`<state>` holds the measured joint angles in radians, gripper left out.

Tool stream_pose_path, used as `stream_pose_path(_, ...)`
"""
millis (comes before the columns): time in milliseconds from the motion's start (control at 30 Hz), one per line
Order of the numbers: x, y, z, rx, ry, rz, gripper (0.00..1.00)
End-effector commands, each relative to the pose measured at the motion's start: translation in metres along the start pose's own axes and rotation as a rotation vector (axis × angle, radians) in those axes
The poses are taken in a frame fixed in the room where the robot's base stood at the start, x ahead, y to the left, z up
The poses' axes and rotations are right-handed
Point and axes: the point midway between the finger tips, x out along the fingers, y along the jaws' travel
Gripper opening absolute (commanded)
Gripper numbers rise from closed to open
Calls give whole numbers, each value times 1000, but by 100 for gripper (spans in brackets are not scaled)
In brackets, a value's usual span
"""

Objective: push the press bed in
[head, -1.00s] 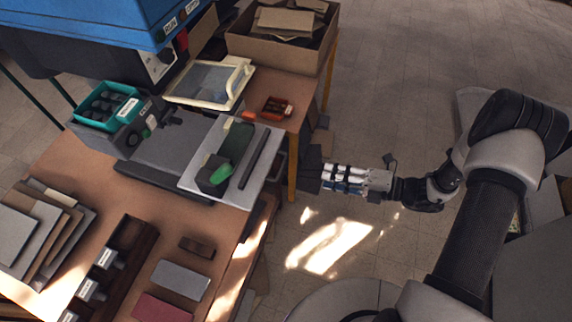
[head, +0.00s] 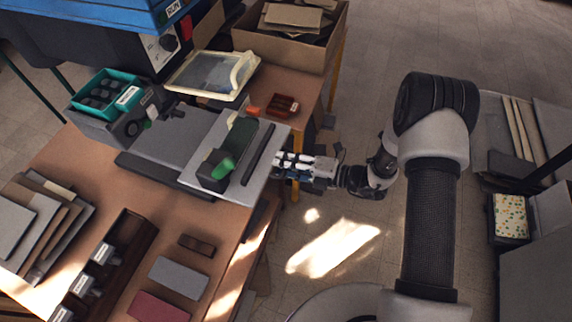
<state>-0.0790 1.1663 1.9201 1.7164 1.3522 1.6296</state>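The press bed (head: 216,135) is a light grey plate sticking out to the right from under the press, over the bench edge. On it lie a dark block with a green piece (head: 217,168), a dark green rounded piece (head: 241,134) and a dark bar (head: 259,153). My gripper (head: 279,166) is at the bed's right edge, low beside it. Its fingertips are partly hidden at the edge, so I cannot tell whether it touches the bed or whether it is open or shut.
The blue press body (head: 85,22) stands at the upper left. A cream-framed tray (head: 246,72), a small red box (head: 283,105) and a cardboard box (head: 283,52) sit behind the bed. Sample boards (head: 30,222) and a dark rack (head: 112,262) lie in front.

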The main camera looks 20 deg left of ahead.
Motion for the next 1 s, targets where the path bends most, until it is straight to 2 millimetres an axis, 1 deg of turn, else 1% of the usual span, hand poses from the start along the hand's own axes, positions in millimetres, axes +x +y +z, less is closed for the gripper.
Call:
stream_pose_path(167,0,0,0,0,0,0,31)
stream_pose_path(200,0,0,0,0,0,0,29)
stream_pose_path(633,0,0,0,0,0,0,1)
stream_pose_path(1000,0,0,0,0,0,0,0)
